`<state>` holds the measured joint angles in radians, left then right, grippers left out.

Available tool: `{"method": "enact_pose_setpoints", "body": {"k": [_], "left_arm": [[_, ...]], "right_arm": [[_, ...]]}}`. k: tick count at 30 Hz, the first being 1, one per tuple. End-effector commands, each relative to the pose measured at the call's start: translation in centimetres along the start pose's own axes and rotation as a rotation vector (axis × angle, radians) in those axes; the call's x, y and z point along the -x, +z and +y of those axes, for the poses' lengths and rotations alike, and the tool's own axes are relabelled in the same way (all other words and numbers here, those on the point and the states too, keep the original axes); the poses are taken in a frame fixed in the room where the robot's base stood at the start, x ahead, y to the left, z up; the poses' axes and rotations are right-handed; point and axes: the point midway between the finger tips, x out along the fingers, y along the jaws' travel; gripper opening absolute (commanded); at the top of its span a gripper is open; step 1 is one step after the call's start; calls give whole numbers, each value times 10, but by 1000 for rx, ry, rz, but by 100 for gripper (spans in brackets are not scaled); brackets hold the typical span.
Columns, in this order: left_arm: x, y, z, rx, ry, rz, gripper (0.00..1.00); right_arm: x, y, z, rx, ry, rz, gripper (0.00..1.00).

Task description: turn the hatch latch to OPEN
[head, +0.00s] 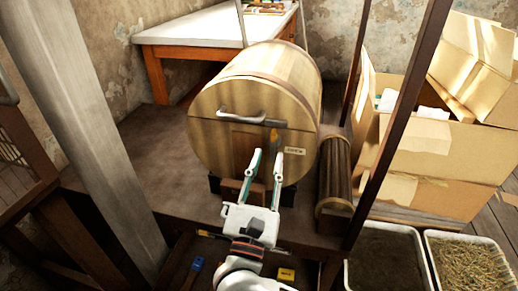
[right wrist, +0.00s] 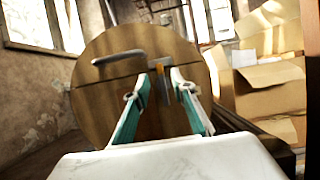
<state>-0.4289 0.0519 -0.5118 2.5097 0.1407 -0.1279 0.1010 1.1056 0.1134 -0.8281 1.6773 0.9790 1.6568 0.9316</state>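The hatch is the round wooden end (head: 215,130) of a barrel lying on its side. It also shows in the right wrist view (right wrist: 105,105). A grey bar handle (head: 252,120) crosses its upper part. The latch shows as a small orange piece (head: 273,137) right of the middle; in the right wrist view the orange piece (right wrist: 187,68) is by a grey plate (right wrist: 172,92). A small pale label (head: 294,150) is to its right; its lettering is unclear. My right gripper (head: 265,160) is open, its fingers pointing at the hatch just below the latch. Contact cannot be told. My left gripper is not in view.
The barrel rests on a dark wooden bench (head: 150,160). A slatted wooden roller (head: 334,175) stands close on the right, with a dark post (head: 400,120) beyond. A wide grey post (head: 85,130) stands on the left. Cardboard boxes (head: 430,150) are at right.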

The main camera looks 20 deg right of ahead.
Motion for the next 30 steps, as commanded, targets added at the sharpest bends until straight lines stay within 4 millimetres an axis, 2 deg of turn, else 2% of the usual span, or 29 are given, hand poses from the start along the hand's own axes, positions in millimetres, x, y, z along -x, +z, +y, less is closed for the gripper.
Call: {"method": "enact_pose_setpoints", "body": {"k": [1,5,19,24,30], "left_arm": [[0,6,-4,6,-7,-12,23],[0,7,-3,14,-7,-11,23],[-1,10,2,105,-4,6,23],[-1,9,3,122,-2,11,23],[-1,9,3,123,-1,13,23]], "right_arm": [[5,-10,-1,6,2,11,25],[-1,-11,-1,6,2,11,25],[-64,-11,-1,8,3,9,25],[-73,-10,0,7,3,10,25],[-74,-10,-1,7,2,10,25]]}}
